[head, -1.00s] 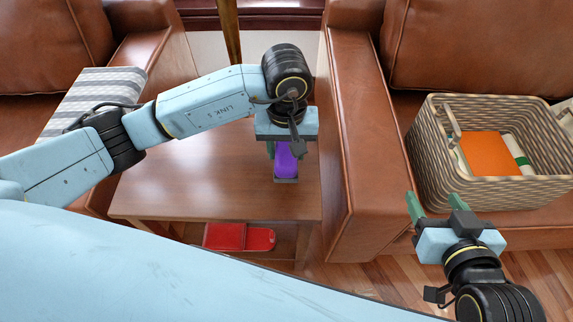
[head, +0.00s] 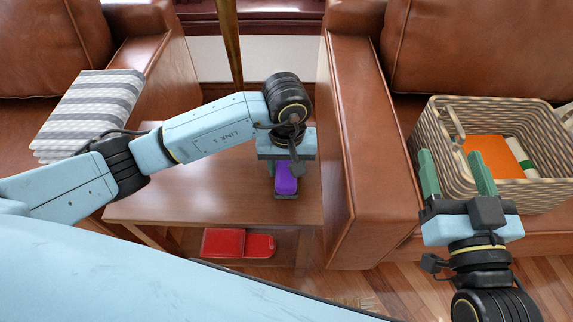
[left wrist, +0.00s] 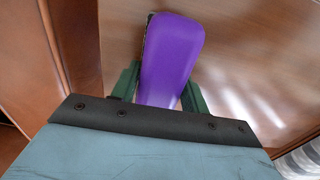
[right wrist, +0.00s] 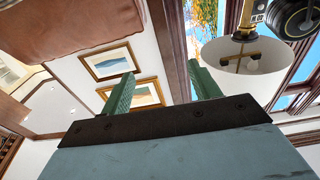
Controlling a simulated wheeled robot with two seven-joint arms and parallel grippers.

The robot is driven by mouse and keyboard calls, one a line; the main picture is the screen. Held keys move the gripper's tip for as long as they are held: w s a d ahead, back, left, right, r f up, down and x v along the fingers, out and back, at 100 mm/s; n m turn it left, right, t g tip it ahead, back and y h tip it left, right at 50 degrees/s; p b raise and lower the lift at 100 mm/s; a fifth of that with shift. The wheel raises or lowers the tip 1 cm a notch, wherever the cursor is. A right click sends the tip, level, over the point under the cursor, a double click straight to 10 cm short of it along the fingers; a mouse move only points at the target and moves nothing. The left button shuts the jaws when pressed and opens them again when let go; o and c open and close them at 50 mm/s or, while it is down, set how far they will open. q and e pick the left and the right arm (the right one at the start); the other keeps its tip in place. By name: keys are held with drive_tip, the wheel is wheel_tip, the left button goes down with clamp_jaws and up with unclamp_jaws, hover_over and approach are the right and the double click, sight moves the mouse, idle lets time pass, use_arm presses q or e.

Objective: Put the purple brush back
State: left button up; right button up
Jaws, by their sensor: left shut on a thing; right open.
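The purple brush (head: 286,181) is held in my left gripper (head: 283,168), over the right part of the small wooden table (head: 215,205). In the left wrist view the brush (left wrist: 172,50) sits between the two green fingers (left wrist: 160,82), with a dark strip along its left edge. I cannot tell whether it touches the tabletop. A dark grey piece shows at its near end in the head view. My right gripper (head: 453,165) is open and empty in front of the wicker basket (head: 475,185); its fingers point upward in the picture.
The basket stands on the right brown sofa and holds an orange item (head: 492,157) and a rolled white-green one. The sofa's armrest (head: 365,150) rises right beside the table. A red case (head: 237,243) lies on the lower shelf. A striped cloth (head: 95,105) lies at left.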

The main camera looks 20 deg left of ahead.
drive_tip(key=shift+r, duration=0.15)
use_arm(q)
drive_tip(key=shift+f, duration=0.1)
drive_tip(key=o, duration=1)
drive_tip(key=shift+o, duration=0.2)
use_arm(e)
drive_tip(key=shift+s+a+r+t, duration=0.1)
drive_tip(key=shift+r+t, duration=0.2)
drive_tip(key=shift+r, duration=0.05)
